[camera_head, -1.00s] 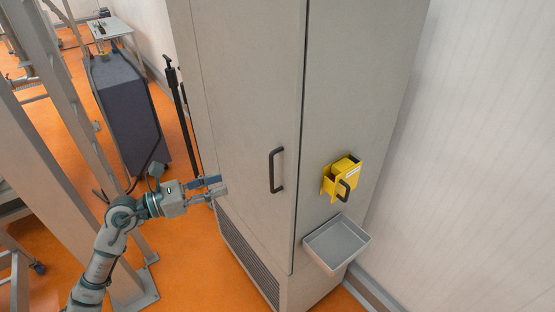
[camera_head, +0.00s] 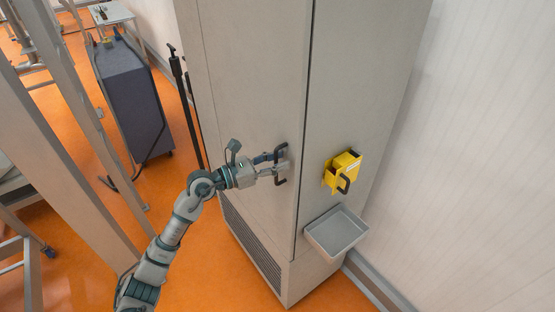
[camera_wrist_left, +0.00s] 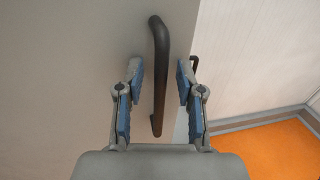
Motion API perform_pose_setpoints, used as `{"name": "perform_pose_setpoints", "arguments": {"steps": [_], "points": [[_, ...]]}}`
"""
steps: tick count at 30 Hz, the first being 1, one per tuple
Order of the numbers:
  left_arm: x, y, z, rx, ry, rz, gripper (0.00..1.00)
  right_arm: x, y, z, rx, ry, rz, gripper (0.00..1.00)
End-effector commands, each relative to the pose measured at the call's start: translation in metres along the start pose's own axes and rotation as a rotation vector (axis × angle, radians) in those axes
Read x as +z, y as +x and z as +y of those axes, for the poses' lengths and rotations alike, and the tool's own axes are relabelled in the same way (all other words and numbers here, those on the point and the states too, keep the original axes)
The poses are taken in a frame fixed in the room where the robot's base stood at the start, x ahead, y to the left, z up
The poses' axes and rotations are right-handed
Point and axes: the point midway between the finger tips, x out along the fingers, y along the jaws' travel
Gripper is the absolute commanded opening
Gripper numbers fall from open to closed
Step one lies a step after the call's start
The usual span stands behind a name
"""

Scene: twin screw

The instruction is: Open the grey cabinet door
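The grey cabinet door (camera_head: 250,80) is shut, flush with the cabinet's side edge. Its dark handle (camera_head: 280,165) stands upright near the door's right edge. My left gripper (camera_head: 277,163) is at the handle. In the left wrist view the fingers of the left gripper (camera_wrist_left: 160,90) are open, one on each side of the handle (camera_wrist_left: 159,75), with gaps between the fingers and the bar. My right gripper is not in view.
A yellow holder (camera_head: 342,172) with a dark handle and a grey tray (camera_head: 336,231) are fixed on the cabinet's right side. A white wall is at right. A dark blue cart (camera_head: 137,105) and metal frames stand at left. Orange floor is clear before the cabinet.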

Motion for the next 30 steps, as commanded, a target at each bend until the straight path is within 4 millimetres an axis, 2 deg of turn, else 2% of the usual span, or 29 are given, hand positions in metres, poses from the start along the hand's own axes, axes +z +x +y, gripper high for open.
{"name": "perform_pose_setpoints", "arguments": {"steps": [4,8,9,13,20,26,30], "points": [[0.000,0.001,0.000,0.000,0.000,0.001,0.37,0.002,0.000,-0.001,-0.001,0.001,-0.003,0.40],[0.000,0.001,-0.001,0.000,0.001,0.001,0.04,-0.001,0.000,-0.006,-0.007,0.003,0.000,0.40],[0.000,0.002,-0.001,0.001,0.001,0.002,0.00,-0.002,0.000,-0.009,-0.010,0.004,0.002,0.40],[0.000,0.003,0.000,0.002,0.001,0.001,0.00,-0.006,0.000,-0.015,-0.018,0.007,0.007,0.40],[0.000,-0.001,0.000,-0.005,0.002,0.000,0.00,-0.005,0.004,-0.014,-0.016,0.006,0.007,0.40],[-0.001,-0.022,0.000,-0.041,0.002,-0.002,0.00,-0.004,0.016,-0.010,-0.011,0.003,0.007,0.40],[-0.004,-0.048,-0.001,-0.091,0.004,-0.001,0.00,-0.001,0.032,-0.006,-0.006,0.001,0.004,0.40]]}}
